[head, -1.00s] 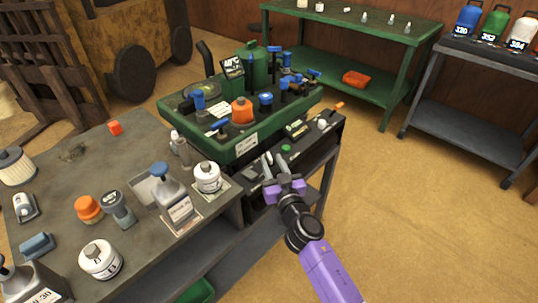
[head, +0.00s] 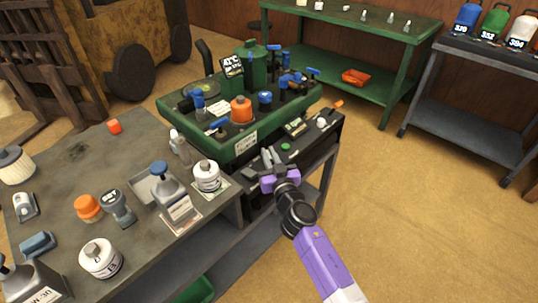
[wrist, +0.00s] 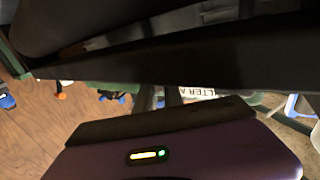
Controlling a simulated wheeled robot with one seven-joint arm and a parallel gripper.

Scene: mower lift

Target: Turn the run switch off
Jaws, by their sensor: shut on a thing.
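My gripper (head: 272,158) is at the front of the dark control panel (head: 309,142), below the green machine top (head: 240,150). Its two grey fingers are close together, shut on a small part that they mostly hide. From its place on the panel I take this to be the run switch, but its position cannot be read. A green button (head: 286,146) and a white knob (head: 321,123) show to the right of the fingers. A small display (head: 296,127) sits behind the button. In the wrist view, my purple gripper body and dark shapes fill most of the picture.
A grey workbench (head: 60,165) with bottles, caps and cans stands at the left, close to the panel. An orange lever (head: 338,104) sticks out at the panel's right end. A green table (head: 420,50) and a grey rack (head: 460,105) stand behind. The floor at right is clear.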

